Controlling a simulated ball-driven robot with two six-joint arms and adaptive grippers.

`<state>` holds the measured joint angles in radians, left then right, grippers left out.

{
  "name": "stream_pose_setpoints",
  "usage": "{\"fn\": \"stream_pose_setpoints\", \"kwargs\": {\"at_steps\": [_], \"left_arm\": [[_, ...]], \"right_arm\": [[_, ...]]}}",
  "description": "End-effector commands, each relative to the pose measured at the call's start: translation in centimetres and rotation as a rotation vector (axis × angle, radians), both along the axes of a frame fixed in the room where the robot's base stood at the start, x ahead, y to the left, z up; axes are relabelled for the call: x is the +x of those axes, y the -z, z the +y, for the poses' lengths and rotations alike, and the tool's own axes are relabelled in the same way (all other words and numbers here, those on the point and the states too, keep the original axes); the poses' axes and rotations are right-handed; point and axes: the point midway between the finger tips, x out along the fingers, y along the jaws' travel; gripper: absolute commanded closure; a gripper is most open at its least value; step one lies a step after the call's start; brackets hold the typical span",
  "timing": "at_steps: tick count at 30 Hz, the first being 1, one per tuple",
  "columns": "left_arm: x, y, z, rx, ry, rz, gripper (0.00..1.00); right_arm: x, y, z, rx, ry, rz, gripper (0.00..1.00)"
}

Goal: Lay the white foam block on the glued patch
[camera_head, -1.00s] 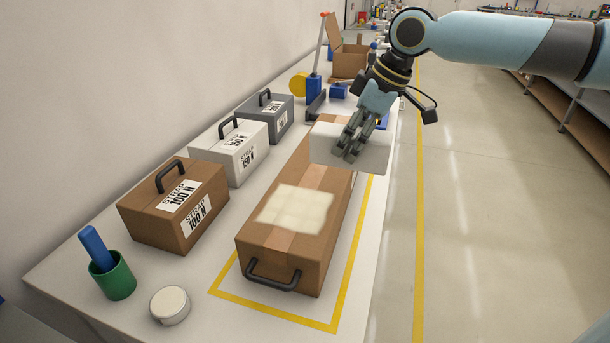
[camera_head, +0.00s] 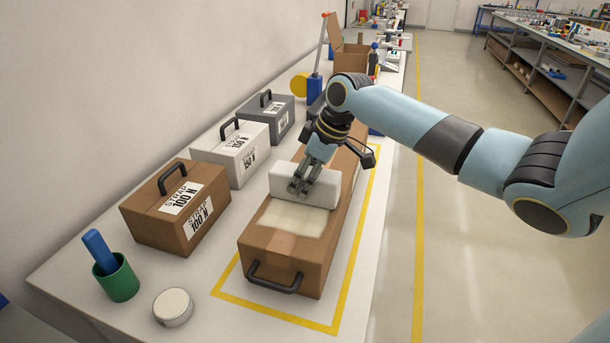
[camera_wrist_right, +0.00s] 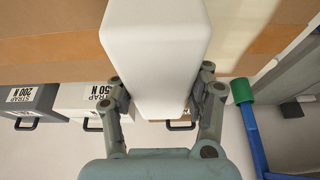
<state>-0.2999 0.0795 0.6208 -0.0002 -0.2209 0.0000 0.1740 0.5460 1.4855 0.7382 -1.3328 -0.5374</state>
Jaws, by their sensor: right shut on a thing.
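The white foam block (camera_head: 318,187) is held in my right gripper (camera_head: 303,189), just above the far part of the pale glued patch (camera_head: 291,218). The patch lies on top of the long brown box (camera_head: 280,243). The block hides the patch's far edge, and I cannot tell whether they touch. In the right wrist view the block (camera_wrist_right: 155,55) sits between the two fingers of my right gripper (camera_wrist_right: 160,95), with part of the patch (camera_wrist_right: 232,35) beside it. My left gripper is not in view.
Brown (camera_head: 180,210), white (camera_head: 240,152) and grey (camera_head: 268,118) weight boxes with handles stand along the wall side. A green cup (camera_head: 117,281) with a blue stick and a round white tin (camera_head: 173,307) are at the near left. Yellow tape (camera_head: 345,270) outlines the long box.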

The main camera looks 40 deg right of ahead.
Motion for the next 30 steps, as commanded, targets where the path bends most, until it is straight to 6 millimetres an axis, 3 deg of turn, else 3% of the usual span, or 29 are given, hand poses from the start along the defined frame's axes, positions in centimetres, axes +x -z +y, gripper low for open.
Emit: {"fn": "stream_pose_setpoints", "kwargs": {"at_steps": [8,9,14,23,30], "left_arm": [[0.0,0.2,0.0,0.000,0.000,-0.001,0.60],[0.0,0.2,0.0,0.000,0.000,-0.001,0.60],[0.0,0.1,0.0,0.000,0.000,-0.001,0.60],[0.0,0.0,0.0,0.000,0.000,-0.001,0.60],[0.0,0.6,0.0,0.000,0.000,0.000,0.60]], "right_arm": [[0.0,0.3,0.0,0.000,0.000,0.000,0.71],[0.0,0.3,0.0,0.000,0.000,0.000,0.46],[0.0,0.2,0.0,-0.001,0.000,0.000,0.26],[0.0,0.0,-0.1,0.000,0.000,-0.001,0.26],[-1.2,-3.3,-0.9,-0.007,-0.002,-0.004,0.26]]}}
